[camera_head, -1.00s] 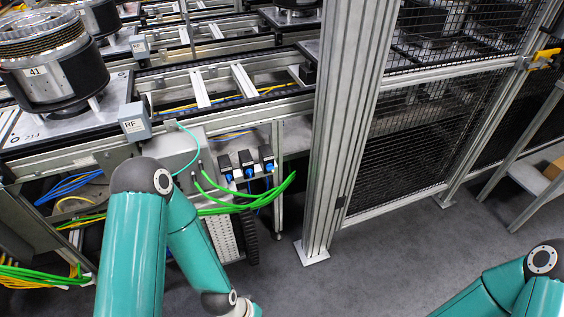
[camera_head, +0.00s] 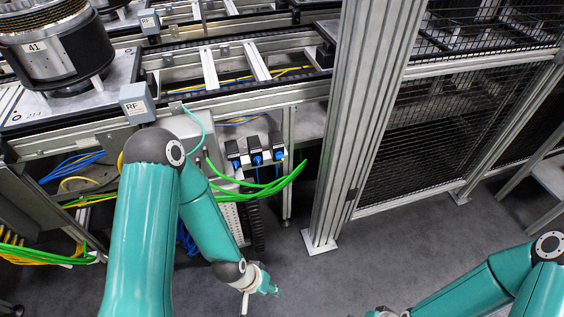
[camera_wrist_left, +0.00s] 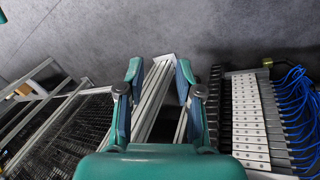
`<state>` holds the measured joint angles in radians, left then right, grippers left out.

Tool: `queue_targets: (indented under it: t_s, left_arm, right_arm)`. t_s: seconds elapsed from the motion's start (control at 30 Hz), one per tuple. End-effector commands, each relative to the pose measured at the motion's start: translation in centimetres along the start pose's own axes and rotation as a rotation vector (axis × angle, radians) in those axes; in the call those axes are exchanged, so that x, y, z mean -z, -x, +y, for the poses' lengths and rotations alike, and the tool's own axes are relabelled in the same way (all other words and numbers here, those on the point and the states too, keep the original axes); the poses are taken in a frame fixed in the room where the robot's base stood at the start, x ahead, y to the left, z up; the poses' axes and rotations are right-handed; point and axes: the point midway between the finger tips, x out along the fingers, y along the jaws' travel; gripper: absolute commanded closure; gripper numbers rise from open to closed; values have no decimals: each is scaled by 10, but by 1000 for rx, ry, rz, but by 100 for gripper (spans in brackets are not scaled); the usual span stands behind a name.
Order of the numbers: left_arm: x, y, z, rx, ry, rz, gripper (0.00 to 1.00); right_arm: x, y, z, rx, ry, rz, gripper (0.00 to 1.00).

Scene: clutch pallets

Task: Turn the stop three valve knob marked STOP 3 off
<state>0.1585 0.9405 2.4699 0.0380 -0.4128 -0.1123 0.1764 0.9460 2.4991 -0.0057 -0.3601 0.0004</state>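No knob with a readable STOP 3 mark shows in either view. Three small black units with blue parts (camera_head: 254,150) sit in a row under the conveyor frame in the head view; their markings are too small to read. My left gripper (camera_head: 270,287) is low over the grey floor in the head view, in front of and below these units and apart from them. In the left wrist view its two fingers (camera_wrist_left: 158,78) are spread with nothing between them.
A thick aluminium post (camera_head: 362,130) stands right of the black units, with a mesh fence (camera_head: 430,130) beyond. Green hoses (camera_head: 265,187) hang in front of the conveyor frame. A valve block with blue tubes (camera_wrist_left: 250,115) shows in the wrist view. Floor before the post is clear.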

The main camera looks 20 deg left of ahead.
Motion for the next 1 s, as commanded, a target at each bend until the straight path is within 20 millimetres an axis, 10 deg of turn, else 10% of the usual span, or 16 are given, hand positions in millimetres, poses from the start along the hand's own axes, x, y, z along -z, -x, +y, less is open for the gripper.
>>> queue_targets:
  t_s: [0.27, 0.5, 0.73, 1.0]
  left_arm:
    - [151, -72, -8, 262, -501, 479, 65]
    - [268, -57, 12, 880, -938, 800, 65]
    - [290, -16, 32, 1420, -1066, 749, 65]
    - [290, 5, 36, 1620, -1077, 644, 65]
  right_arm:
    - [0, -95, 34, 0, 0, -1, 44]
    - [1, -181, 66, 0, 0, -1, 44]
    - [1, -232, 84, 0, 0, 0, 44]
    - [1, -245, 88, 0, 0, 0, 44]
